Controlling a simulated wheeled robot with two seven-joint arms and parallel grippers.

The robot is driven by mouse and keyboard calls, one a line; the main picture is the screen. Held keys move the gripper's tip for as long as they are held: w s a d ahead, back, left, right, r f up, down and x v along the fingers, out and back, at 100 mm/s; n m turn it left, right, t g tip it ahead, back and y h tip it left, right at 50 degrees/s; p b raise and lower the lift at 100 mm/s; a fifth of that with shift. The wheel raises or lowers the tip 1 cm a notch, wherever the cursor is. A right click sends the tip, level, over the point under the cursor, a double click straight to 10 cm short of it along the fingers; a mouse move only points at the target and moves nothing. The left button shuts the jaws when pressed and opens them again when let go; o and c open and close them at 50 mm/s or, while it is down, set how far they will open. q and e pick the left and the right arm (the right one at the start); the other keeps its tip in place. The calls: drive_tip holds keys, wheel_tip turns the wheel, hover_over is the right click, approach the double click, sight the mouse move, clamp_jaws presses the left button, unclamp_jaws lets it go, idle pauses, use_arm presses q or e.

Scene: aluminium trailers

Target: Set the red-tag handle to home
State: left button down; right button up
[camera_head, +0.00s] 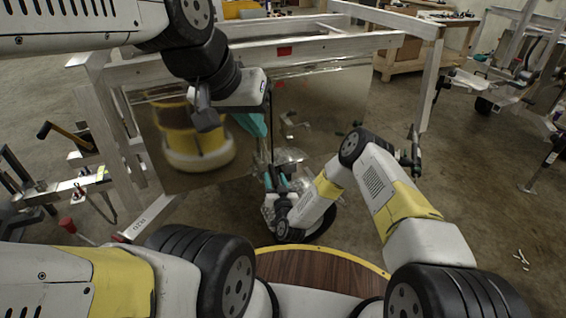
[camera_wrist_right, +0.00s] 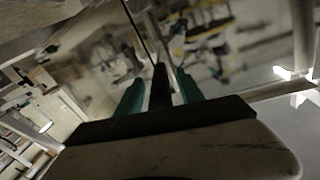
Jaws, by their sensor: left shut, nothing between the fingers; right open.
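My left gripper (camera_head: 256,124), with teal fingers, is shut and empty in front of the panel. My right gripper (camera_head: 281,182) is open, lower down near the panel's bottom edge. In the right wrist view its teal fingers (camera_wrist_right: 160,92) stand apart around a dark upright piece that I cannot identify.
The panel reflects my yellow and white body. A wooden workbench (camera_head: 405,62) and another trailer frame (camera_head: 490,80) stand behind right.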

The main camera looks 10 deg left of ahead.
drive_tip(key=shift+w+a, duration=0.2)
drive_tip(key=shift+w, duration=0.3)
drive_tip(key=shift+c, duration=0.5)
clamp_jaws()
idle(0.6)
